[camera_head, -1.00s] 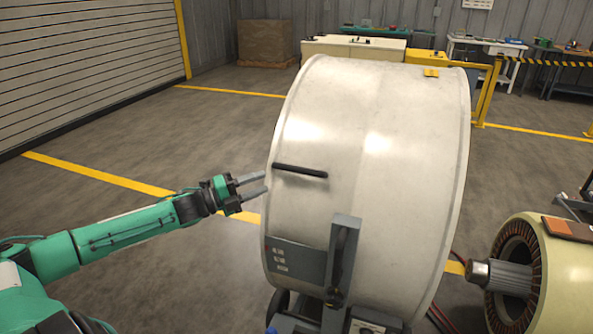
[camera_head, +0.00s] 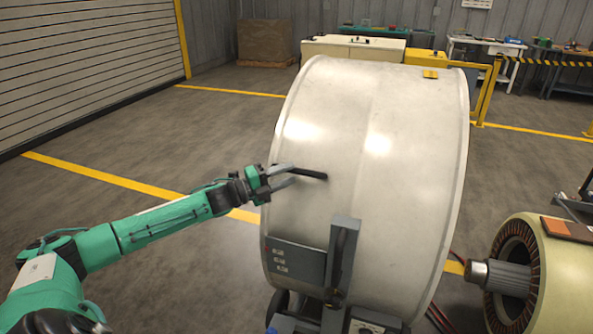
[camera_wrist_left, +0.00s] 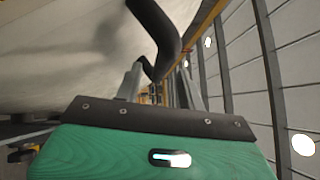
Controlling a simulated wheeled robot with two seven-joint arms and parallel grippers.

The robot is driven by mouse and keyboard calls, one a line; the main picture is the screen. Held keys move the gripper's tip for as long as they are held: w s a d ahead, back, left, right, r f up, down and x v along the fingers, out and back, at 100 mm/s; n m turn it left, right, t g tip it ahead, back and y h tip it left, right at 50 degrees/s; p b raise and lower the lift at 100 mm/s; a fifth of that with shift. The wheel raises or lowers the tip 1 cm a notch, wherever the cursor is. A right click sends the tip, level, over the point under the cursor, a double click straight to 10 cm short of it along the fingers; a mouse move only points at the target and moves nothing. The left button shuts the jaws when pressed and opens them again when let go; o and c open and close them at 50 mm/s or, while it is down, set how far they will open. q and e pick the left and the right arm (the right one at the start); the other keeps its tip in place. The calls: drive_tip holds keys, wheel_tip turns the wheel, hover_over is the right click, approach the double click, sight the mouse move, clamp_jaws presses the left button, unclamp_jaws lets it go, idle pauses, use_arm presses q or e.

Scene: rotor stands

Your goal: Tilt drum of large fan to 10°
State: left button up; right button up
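The large fan's white drum (camera_head: 385,120) stands in the middle of the head view on a grey stand (camera_head: 343,260). A black bar handle (camera_head: 312,174) sticks out on the left part of its curved side. My left gripper (camera_head: 290,175) is at the handle's left end, its fingers apart. In the left wrist view the black handle (camera_wrist_left: 160,35) comes down to between the two grey fingers (camera_wrist_left: 158,85); I cannot tell whether they touch it. The drum's pale surface (camera_wrist_left: 60,50) fills the upper left there. My right gripper is not clearly in view.
A cream motor with a grey shaft (camera_head: 505,275) lies at the lower right, with red cables beside the stand. A yellow barrier (camera_head: 487,95), workbenches and a cardboard box (camera_head: 265,42) stand behind. The floor left of the drum is clear.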

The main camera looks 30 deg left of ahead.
sight(296, 171)
use_arm(q)
drive_tip(key=shift+x, duration=1.7)
use_arm(e)
drive_tip(key=shift+s+d+f, duration=0.1)
drive_tip(key=shift+s+f, duration=0.3)
drive_tip(key=shift+f, duration=0.25)
drive_tip(key=shift+s+d+f, duration=0.1)
drive_tip(key=shift+s+f, duration=0.25)
drive_tip(key=shift+f, duration=0.25)
use_arm(q)
clamp_jaws()
use_arm(e)
drive_tip(key=shift+w+r, duration=0.15)
drive_tip(key=shift+w, duration=0.05)
